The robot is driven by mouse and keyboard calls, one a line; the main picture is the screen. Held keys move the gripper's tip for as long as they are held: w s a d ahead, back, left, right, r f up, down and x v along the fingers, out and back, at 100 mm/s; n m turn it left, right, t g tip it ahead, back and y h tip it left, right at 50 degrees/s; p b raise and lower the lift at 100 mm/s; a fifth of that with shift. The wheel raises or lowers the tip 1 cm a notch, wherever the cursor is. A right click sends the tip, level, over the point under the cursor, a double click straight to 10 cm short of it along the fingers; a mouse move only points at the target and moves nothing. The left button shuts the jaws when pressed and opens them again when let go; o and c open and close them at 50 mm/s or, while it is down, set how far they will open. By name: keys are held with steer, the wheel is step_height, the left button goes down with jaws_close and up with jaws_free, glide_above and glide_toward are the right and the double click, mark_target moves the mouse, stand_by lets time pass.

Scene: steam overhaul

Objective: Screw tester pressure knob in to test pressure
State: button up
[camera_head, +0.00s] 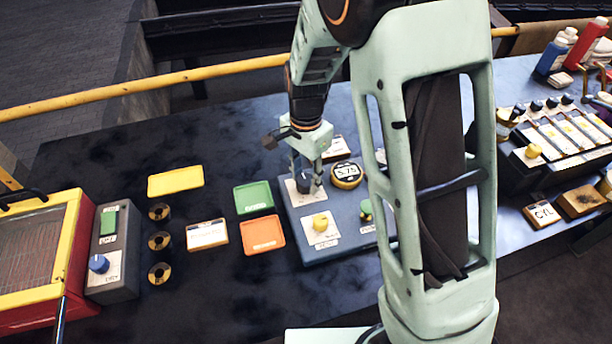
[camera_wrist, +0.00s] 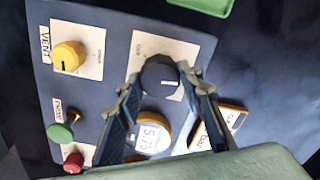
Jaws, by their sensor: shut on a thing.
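The tester is a blue-grey box (camera_head: 290,222) on the dark bench, also in the wrist view (camera_wrist: 90,18). Its dark pressure knob (camera_wrist: 160,75) has a white pointer line and sits on a white plate. My gripper (camera_wrist: 158,84) points down with its fingers on both sides of this knob, shut on it. In the head view my gripper (camera_head: 306,183) stands over the tester's back left and mostly hides the knob. A round yellow gauge (camera_head: 346,174) beside it shows digits that look like 5.75 in the wrist view (camera_wrist: 150,137). A yellow vent knob (camera_wrist: 68,56) is on the same panel.
A green button (camera_wrist: 60,132) and a red knob (camera_wrist: 73,162) are on the tester's edge. Green (camera_head: 253,197) and orange (camera_head: 262,235) trays lie left of it. My arm hides the tester's right side.

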mark_target(306, 179)
steer(key=o, duration=1.2)
steer(key=shift+c, duration=0.2)
steer(key=shift+r, duration=0.15)
step_height(306, 179, up, 12)
